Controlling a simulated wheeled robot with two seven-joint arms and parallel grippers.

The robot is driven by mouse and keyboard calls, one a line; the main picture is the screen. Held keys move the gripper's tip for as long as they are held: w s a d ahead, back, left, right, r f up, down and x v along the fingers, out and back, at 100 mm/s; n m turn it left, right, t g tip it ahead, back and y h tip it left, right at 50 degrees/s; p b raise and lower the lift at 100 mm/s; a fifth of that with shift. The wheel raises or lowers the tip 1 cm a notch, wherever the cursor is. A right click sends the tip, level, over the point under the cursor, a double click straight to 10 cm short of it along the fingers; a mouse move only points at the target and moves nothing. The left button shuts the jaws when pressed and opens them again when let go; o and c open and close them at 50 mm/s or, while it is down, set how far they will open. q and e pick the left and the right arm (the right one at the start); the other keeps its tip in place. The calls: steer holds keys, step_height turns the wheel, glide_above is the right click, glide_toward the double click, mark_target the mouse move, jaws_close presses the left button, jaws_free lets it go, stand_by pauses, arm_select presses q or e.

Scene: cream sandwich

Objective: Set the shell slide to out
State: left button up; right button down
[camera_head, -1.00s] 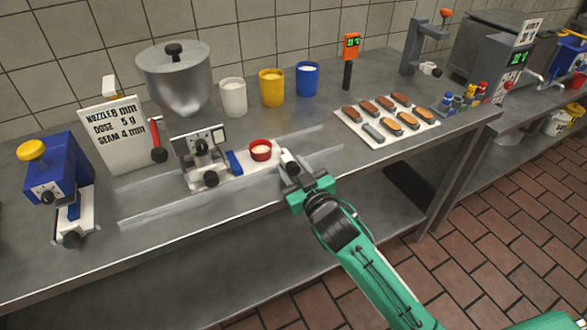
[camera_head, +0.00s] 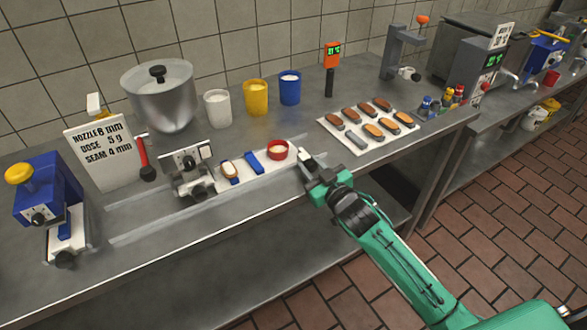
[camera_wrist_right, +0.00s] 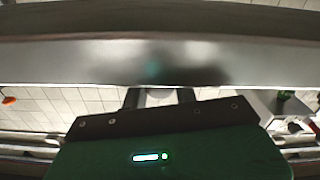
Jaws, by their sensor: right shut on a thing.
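The white shell slide (camera_head: 267,165) lies along the bench rails and sticks out to the right of the grey dispenser fixture (camera_head: 192,182). On it are a brown-rimmed shell with pale filling (camera_head: 230,172), a blue block (camera_head: 253,162) and a red cup with cream (camera_head: 278,150). My right gripper (camera_head: 308,163) is shut on the slide's right end; its fingers hide most of the grip. In the right wrist view, the fingers (camera_wrist_right: 150,97) close around a pale piece below the blurred bench edge. My left gripper is not in view.
A steel hopper (camera_head: 160,98) and white, yellow and blue tubs stand behind the slide. A white tray (camera_head: 361,147) of shells lies to the right. A blue device with a yellow knob (camera_head: 45,190) stands at the far left. The bench front is clear.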

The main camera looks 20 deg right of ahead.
mark_target(331, 167)
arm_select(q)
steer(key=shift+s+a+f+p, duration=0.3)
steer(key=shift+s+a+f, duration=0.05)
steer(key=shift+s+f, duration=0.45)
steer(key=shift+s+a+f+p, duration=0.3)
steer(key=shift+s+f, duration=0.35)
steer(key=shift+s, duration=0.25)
arm_select(e)
steer(key=shift+w+d+r, duration=0.1)
steer(key=shift+w+d, duration=0.15)
steer(key=shift+d, duration=0.7)
steer(key=shift+w+d+f, duration=0.1)
steer(key=shift+w+d, duration=0.2)
steer(key=shift+d, duration=0.7)
steer(key=shift+w+d+r, duration=0.1)
steer(key=shift+w+d, duration=0.15)
steer(key=shift+d, duration=0.7)
steer(key=c, duration=1.4)
jaws_free()
steer(key=o, duration=0.3)
steer(key=shift+d, duration=0.15)
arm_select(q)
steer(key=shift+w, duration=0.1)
arm_select(e)
steer(key=shift+s, duration=0.1)
